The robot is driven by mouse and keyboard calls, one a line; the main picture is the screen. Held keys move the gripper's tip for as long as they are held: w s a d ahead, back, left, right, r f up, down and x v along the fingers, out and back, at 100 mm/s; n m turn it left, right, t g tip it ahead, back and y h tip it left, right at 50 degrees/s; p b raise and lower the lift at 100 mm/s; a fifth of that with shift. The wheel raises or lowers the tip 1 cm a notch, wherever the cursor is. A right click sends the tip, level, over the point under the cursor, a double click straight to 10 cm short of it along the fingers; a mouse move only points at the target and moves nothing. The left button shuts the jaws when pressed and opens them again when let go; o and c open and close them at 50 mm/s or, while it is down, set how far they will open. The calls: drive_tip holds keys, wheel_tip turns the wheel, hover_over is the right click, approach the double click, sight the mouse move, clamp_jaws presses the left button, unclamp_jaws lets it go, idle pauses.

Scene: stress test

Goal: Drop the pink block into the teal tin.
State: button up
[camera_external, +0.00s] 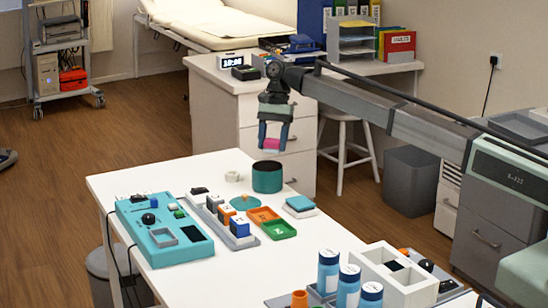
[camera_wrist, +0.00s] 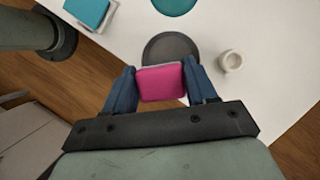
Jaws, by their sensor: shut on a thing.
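My gripper (camera_external: 272,141) hangs above the far end of the white table, its blue fingers shut on the pink block (camera_external: 271,145). In the wrist view the pink block (camera_wrist: 161,83) sits between both fingers of my gripper (camera_wrist: 161,84). The teal tin (camera_external: 267,179) stands upright on the table below the block, with a clear gap between them in the external view. In the wrist view the round dark tin (camera_wrist: 170,38) lies just beyond the block, which covers part of its near side. The inside of the tin is dark.
A flat teal disc (camera_external: 245,203), an orange tray (camera_external: 263,215), a green tray (camera_external: 279,230) and a teal-topped stack (camera_external: 300,204) lie nearer.

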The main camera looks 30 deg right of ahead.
drive_tip(key=o, duration=1.1)
drive_tip(key=v, duration=1.4)
